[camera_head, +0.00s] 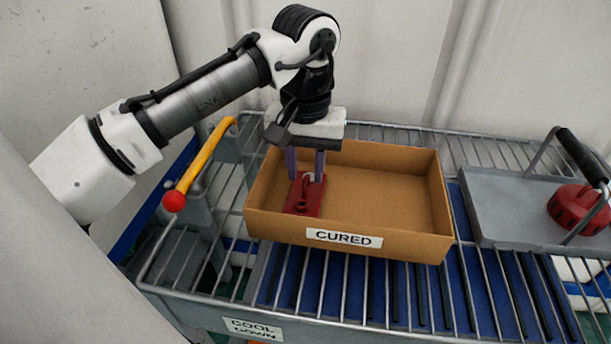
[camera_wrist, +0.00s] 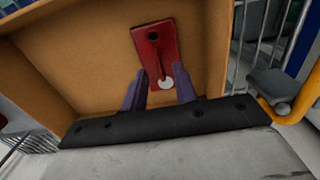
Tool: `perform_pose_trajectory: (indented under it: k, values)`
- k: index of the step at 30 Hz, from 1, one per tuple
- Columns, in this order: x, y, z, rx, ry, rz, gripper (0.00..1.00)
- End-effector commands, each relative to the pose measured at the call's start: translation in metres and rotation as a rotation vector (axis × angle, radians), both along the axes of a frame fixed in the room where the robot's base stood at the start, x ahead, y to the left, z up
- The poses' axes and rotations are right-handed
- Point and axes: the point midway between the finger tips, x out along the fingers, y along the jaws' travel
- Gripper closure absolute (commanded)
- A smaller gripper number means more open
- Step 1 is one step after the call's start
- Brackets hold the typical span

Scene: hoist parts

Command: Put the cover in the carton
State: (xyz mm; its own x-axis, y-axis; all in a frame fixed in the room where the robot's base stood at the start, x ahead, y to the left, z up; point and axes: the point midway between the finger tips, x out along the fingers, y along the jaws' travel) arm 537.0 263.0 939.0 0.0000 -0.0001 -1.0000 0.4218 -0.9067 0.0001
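A flat red piece with a dark round hole, which I take to be the cover (camera_head: 303,199), is inside the brown carton (camera_head: 405,246) at its left end. The carton's front label reads CURED. The cover also shows in the wrist view (camera_wrist: 154,45), seemingly flat on the carton floor, with a pale round part at its near end. My gripper (camera_head: 306,178) points down into the carton over that end. Its two purple fingers (camera_wrist: 160,72) stand apart, one on each side, with gaps beside the pale part; contact with the cover's edges is hard to tell.
The carton stands on a wire rack labelled COOL DOWN (camera_head: 253,328). To its right is a grey tray (camera_head: 500,205) with a black-handled frame and a round red part (camera_head: 577,208). A yellow lever with a red knob (camera_head: 174,202) stands left. The carton's right half is empty.

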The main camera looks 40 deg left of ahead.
Motion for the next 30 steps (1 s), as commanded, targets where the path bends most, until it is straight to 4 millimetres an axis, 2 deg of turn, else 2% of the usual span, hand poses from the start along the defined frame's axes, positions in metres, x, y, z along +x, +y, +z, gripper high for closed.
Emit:
perform_pose_trajectory:
  k: [6, 12, 18, 30]
  values:
    - [0.001, 0.000, 0.050, -0.001, -0.003, -0.002, 0.71]
    - [0.000, 0.000, 0.082, 0.000, -0.001, 0.000, 0.71]
    - [0.000, 0.000, 0.093, 0.000, 0.000, -0.001, 0.71]
    - [0.000, 0.000, 0.093, 0.000, 0.000, 0.000, 0.71]
